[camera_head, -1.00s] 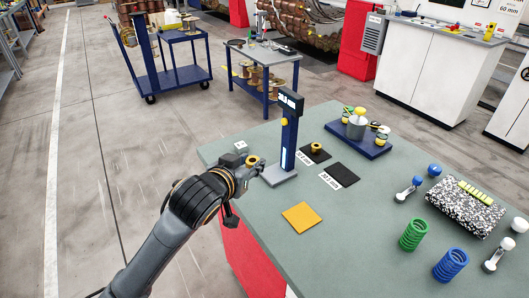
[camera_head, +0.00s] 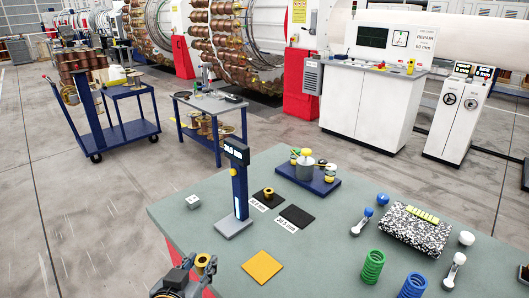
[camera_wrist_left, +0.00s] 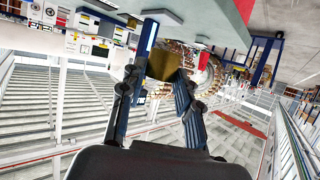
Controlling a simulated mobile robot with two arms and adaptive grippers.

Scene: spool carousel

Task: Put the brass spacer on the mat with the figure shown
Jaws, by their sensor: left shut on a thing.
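My left gripper (camera_head: 196,264) is shut on a brass spacer (camera_head: 204,261), off the front left edge of the table. The spacer also shows between the fingers in the left wrist view (camera_wrist_left: 160,63). A black mat (camera_head: 297,216) lies bare on the table, with a label that seems to read 30.5 mm. A second black mat (camera_head: 259,203), left of it, carries another brass spacer (camera_head: 268,193); its label is too small to read surely. The blue gauge (camera_head: 239,195) stands left of the mats; its display seems to read 30.5 mm. My right gripper is not in view.
An orange square (camera_head: 262,266) lies nearer on the table (camera_head: 330,250). A blue tray (camera_head: 308,178) with a grey pot stands behind the mats. Green (camera_head: 372,266) and blue (camera_head: 413,286) coils and a speckled block (camera_head: 414,230) are at right. A white cube (camera_head: 193,202) sits at left.

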